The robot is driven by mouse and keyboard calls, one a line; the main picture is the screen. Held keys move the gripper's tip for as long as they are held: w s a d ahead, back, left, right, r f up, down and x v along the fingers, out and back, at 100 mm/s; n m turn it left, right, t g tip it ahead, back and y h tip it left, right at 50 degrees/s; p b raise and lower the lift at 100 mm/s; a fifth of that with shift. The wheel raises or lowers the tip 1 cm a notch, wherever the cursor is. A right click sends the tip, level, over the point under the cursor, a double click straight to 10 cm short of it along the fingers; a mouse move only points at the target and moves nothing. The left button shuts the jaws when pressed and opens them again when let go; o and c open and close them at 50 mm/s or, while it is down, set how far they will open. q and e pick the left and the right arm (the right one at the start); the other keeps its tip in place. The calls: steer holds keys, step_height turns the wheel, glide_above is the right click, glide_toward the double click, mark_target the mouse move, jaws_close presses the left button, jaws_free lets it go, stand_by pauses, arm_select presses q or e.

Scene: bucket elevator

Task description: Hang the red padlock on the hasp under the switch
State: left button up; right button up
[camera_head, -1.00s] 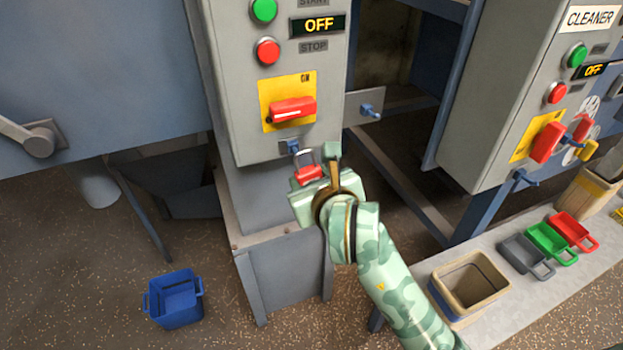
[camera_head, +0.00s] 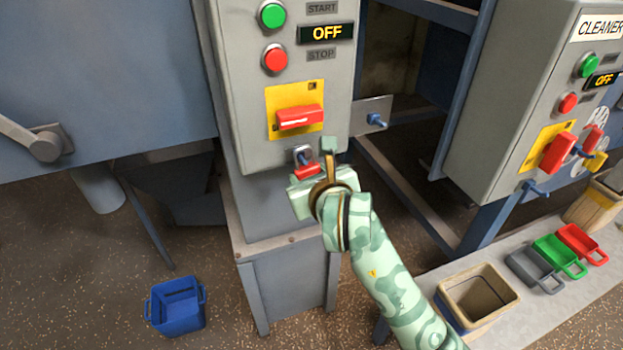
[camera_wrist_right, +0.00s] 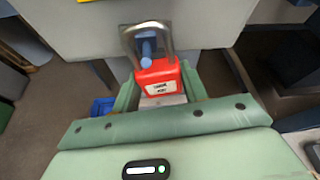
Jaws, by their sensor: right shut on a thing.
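The red padlock (camera_head: 308,172) is between the fingers of my right gripper (camera_head: 318,165), just below the switch box. In the right wrist view the red padlock (camera_wrist_right: 158,78) shows its white label and its metal shackle pointing up. The blue hasp (camera_wrist_right: 146,46) shows inside the shackle's loop in that view; whether the shackle hangs on it I cannot tell. The red switch (camera_head: 299,117) on its yellow plate is turned level, above the hasp. My right gripper (camera_wrist_right: 160,92) is shut on the padlock body. My left gripper is not in view.
The panel display (camera_head: 327,33) reads OFF. A second box (camera_head: 480,150) marked CLEANER stands at the right. A beige bin (camera_head: 478,300) and several small coloured baskets sit on the bench at lower right. A blue bucket (camera_head: 176,305) stands on the floor at left.

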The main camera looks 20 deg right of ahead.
steer(key=shift+f, duration=0.15)
stand_by(0.3)
steer(key=shift+f+b, duration=0.5)
steer(key=shift+f, duration=0.1)
steer(key=shift+f, duration=0.1)
steer(key=o, duration=1.1)
steer(key=shift+s+d+f+p, duration=0.15)
steer(key=shift+s+p, duration=0.35)
steer(key=shift+s, duration=2.05)
steer(key=shift+s+d+f+p, duration=0.1)
steer(key=shift+s+p, duration=0.4)
steer(key=shift+s, duration=2)
